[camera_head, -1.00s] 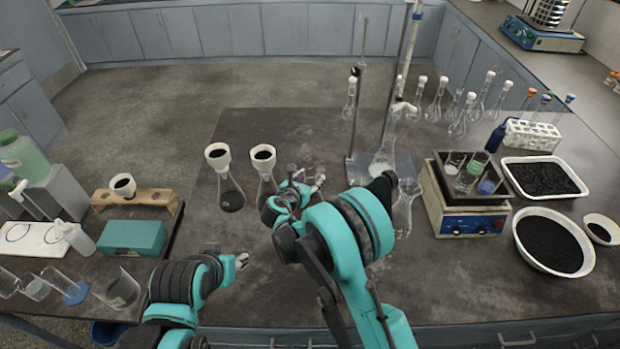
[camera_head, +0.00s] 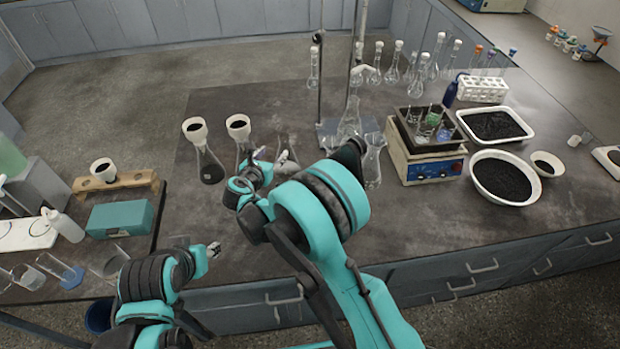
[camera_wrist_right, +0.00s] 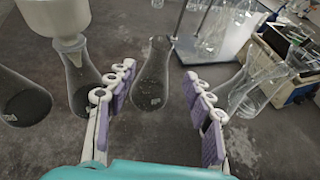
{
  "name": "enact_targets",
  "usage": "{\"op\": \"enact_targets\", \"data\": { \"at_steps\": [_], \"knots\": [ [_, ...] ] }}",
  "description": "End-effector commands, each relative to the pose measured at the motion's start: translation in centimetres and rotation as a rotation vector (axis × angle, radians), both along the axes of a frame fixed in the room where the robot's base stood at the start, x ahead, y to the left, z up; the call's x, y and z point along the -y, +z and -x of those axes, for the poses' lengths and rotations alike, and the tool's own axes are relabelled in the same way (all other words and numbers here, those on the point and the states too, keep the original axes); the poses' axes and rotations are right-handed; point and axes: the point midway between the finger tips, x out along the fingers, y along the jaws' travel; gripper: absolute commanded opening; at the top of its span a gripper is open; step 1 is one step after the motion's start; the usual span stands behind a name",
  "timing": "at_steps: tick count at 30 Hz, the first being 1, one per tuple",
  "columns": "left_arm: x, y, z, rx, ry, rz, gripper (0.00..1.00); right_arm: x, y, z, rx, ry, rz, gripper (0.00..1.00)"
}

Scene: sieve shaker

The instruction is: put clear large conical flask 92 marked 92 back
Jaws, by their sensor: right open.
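A clear conical flask (camera_wrist_right: 152,82) with a small pale label stands upright on the dark bench, seen between the fingers of my right gripper (camera_wrist_right: 158,80) in the right wrist view. The label is too small to read. The fingers are spread, with visible space on both sides of the flask. In the head view the same right gripper (camera_head: 272,160) hides most of this flask (camera_head: 282,146). My left gripper (camera_head: 213,250) is low over the bench's front edge, apart from the flasks; its finger gap is too small to judge.
Two conical flasks with white funnels of black material (camera_head: 208,165) (camera_head: 241,150) stand just left. A clear flask (camera_head: 373,165) stands right, before a metal stand (camera_head: 321,90). The front middle bench is clear.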

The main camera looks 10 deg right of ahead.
Motion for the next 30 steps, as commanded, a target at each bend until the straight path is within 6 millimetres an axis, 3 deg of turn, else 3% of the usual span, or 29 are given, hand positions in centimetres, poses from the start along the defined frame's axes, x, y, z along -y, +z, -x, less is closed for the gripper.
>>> {"op": "enact_targets", "data": {
  "at_steps": [5, 8, 11, 15, 21, 27, 30],
  "knots": [
    [0.0, 0.0, 0.0, 0.0, 0.0, 0.0, 0.4, 1.4, 1.1, 0.4, 0.004, -0.041, -0.078, 0.52],
    [0.0, 0.0, 0.0, 0.0, 0.0, 0.0, 0.4, 4.0, 3.1, 1.7, 0.017, -0.131, -0.245, 0.52],
    [0.0, 0.0, 0.0, 0.0, 0.0, 0.0, 0.4, 7.5, 5.5, 4.2, 0.039, -0.273, -0.492, 0.52],
    [0.0, 0.0, 0.0, 0.0, 0.0, 0.0, 0.4, 12.0, 8.2, 9.2, 0.088, -0.509, -0.858, 0.52],
    [0.0, 0.0, 0.0, 0.0, 0.0, 0.0, 0.4, 16.6, 10.2, 17.7, 0.188, -0.886, -1.356, 0.52],
    [0.0, 0.0, 0.0, 0.0, 0.0, 0.0, 0.4, 18.6, 10.0, 26.5, 0.316, -1.301, -1.815, 0.52],
    [0.0, 0.0, 0.0, 0.0, 0.0, 0.0, 0.4, 18.8, 9.4, 30.0, 0.374, -1.488, -1.996, 0.52]
  ]
}}
